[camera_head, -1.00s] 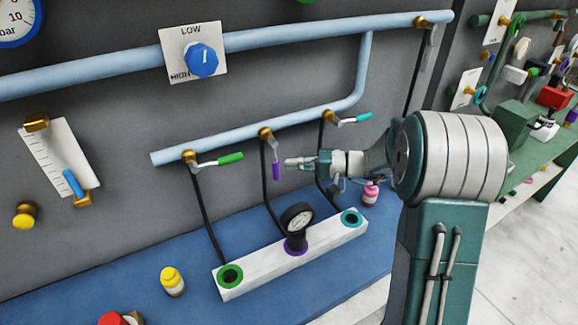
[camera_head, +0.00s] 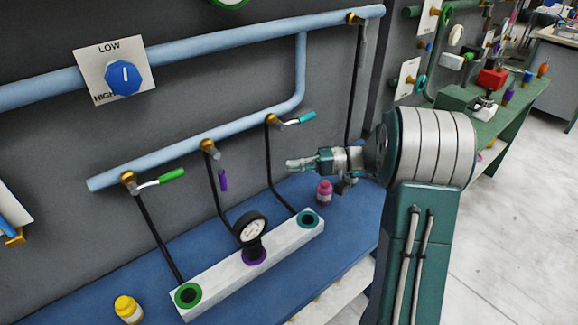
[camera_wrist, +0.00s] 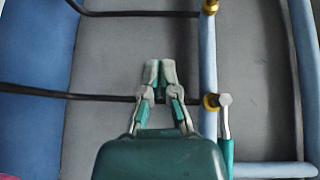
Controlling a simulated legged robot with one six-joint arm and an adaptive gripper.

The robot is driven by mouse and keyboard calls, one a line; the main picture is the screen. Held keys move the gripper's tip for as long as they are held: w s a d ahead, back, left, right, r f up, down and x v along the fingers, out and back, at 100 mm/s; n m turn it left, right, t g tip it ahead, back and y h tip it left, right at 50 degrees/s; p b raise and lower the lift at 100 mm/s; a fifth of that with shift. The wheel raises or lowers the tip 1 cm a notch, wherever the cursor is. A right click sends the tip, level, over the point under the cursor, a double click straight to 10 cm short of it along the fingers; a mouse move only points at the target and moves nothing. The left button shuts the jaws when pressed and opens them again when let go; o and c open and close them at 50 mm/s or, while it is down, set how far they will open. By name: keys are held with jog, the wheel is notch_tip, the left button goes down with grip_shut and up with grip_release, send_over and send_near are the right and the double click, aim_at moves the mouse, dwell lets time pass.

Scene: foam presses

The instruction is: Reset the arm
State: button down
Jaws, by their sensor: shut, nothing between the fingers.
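My gripper (camera_head: 291,164) is shut and empty at the end of my folded arm, in front of the wall panel. In the head view it points left, above the blue bench and to the right of the valve with the purple handle (camera_head: 223,180). In the wrist view my gripper (camera_wrist: 160,66) shows its two fingertips together. A black hose (camera_wrist: 70,93) runs behind the fingers there. The valve with the teal handle (camera_wrist: 226,130) is to the right of the fingers, apart from them.
A white block (camera_head: 218,283) with a black gauge (camera_head: 250,229) lies on the blue bench (camera_head: 348,212). A pink bottle (camera_head: 324,191) stands below my gripper, a yellow bottle (camera_head: 128,309) at lower left. Light-blue pipes (camera_head: 208,49) cross the panel. Grey floor (camera_head: 520,215) is open at right.

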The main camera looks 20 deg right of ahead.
jog(key=s+a+r+n+g+h, duration=0.1)
jog(key=s+a+r+g+h, duration=0.25)
jog(key=s+a+h, duration=0.55)
jog(key=s+d+n+t+h, duration=0.1)
jog(key=s+t+h, duration=0.3)
jog(key=s, duration=1.2)
jog(key=h, duration=0.3)
jog(key=shift+s+d+r+n+h, duration=0.15)
jog(key=shift+s+r+n+h, duration=0.15)
jog(key=shift+r, duration=0.05)
